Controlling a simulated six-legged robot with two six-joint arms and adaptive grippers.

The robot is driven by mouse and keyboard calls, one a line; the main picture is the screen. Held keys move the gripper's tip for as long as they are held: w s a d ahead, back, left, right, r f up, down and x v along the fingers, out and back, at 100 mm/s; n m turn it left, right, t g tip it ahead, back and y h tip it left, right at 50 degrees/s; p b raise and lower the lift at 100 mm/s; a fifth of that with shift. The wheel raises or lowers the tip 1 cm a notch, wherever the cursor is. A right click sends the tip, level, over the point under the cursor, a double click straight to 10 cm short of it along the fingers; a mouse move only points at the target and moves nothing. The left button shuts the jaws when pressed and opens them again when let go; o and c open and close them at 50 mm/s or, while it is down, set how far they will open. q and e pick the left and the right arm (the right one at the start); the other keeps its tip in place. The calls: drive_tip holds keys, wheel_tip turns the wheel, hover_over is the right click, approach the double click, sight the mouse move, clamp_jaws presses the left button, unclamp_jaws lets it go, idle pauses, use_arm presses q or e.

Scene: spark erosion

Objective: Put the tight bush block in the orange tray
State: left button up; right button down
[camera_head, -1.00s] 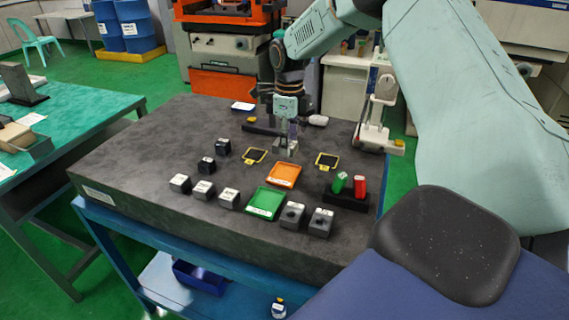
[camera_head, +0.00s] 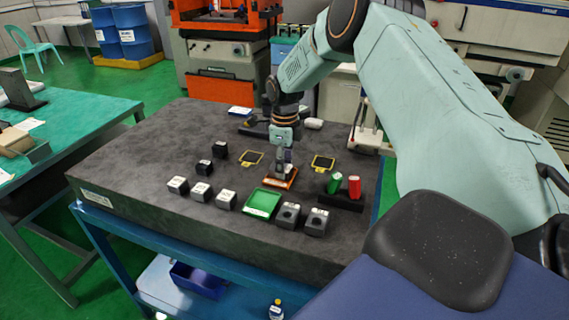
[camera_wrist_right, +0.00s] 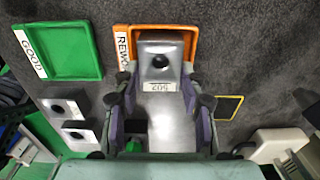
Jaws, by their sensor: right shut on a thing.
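My right gripper (camera_head: 283,165) is over the orange tray (camera_head: 291,184) in the head view. In the right wrist view, the gripper (camera_wrist_right: 160,100) is shut on a grey bush block (camera_wrist_right: 178,66) with a dark round hole and a white label. The block overlaps the orange tray (camera_wrist_right: 189,31), whose label begins "REWO". I cannot tell whether the block touches the tray floor. The fingers hide much of the tray in the head view. My left gripper is not in view.
The green tray (camera_head: 263,203) lies beside the orange one. Two grey blocks with holes, one nearer (camera_head: 316,222) and one left of it (camera_head: 288,215), stand close. A black holder (camera_head: 341,200) carries a green and a red cylinder. Several small blocks stand left; the slab's left side is clear.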

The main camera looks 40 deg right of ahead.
drive_tip(key=c, duration=1.2)
unclamp_jaws()
drive_tip(key=shift+w+f, duration=0.1)
drive_tip(key=shift+f, duration=0.1)
drive_tip(key=shift+o, duration=0.6)
drive_tip(key=shift+d, duration=0.1)
drive_tip(key=o, duration=0.3)
drive_tip(key=shift+d, duration=0.1)
drive_tip(key=shift+r, duration=0.1)
